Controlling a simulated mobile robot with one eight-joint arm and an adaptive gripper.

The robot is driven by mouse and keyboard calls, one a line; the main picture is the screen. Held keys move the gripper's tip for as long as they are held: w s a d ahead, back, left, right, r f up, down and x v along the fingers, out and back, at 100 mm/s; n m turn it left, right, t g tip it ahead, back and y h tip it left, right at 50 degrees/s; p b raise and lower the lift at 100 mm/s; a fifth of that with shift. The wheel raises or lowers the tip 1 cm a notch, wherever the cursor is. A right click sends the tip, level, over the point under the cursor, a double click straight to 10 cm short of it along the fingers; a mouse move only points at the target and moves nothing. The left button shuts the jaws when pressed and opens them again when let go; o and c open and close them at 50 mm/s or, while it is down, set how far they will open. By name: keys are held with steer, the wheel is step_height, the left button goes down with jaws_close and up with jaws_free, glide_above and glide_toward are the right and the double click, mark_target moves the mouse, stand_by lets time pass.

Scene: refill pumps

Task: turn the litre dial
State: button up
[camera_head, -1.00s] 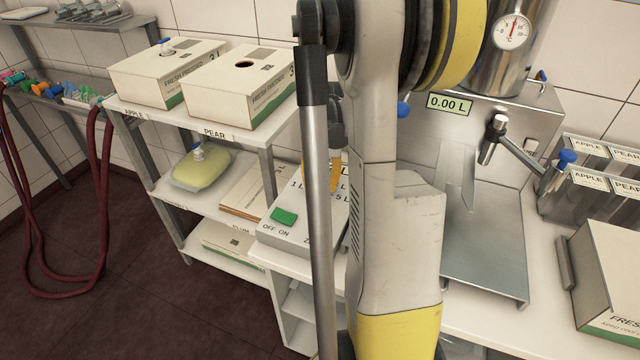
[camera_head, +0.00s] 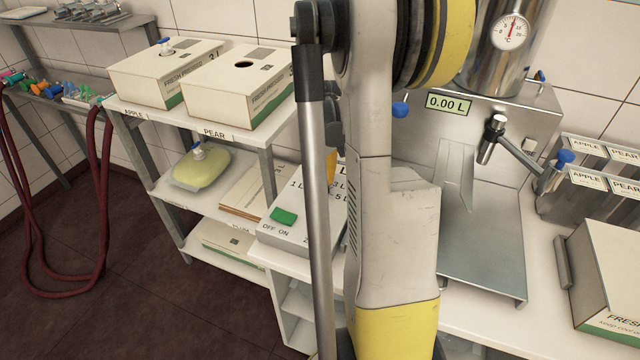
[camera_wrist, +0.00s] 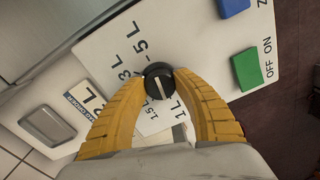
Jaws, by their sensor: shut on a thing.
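The litre dial (camera_wrist: 158,81) is a round black knob with a white pointer line, on a pale control panel (camera_wrist: 200,55). Labels around it include 1 L, 3 L and 5 L. In the wrist view, the two yellow fingers of my gripper (camera_wrist: 158,78) are closed on the dial from both sides. The pointer runs roughly along the picture's vertical, slightly tilted. In the head view, the panel (camera_head: 283,238) shows beside my arm, which hides the dial. Only a sliver of a yellow finger shows there.
The panel also carries a green OFF/ON button (camera_wrist: 247,69) and a blue button (camera_wrist: 231,7). The filler's display (camera_head: 450,103) reads 0.00 L. Boxes stand on the shelf (camera_head: 215,133) at left; another box (camera_head: 610,280) is at far right.

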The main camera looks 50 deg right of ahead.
mark_target(321, 183)
steer(key=shift+n, duration=0.7)
steer(key=o, duration=1.2)
steer(key=r, duration=1.2)
steer(key=shift+d, duration=0.25)
steer(key=shift+a, duration=0.1)
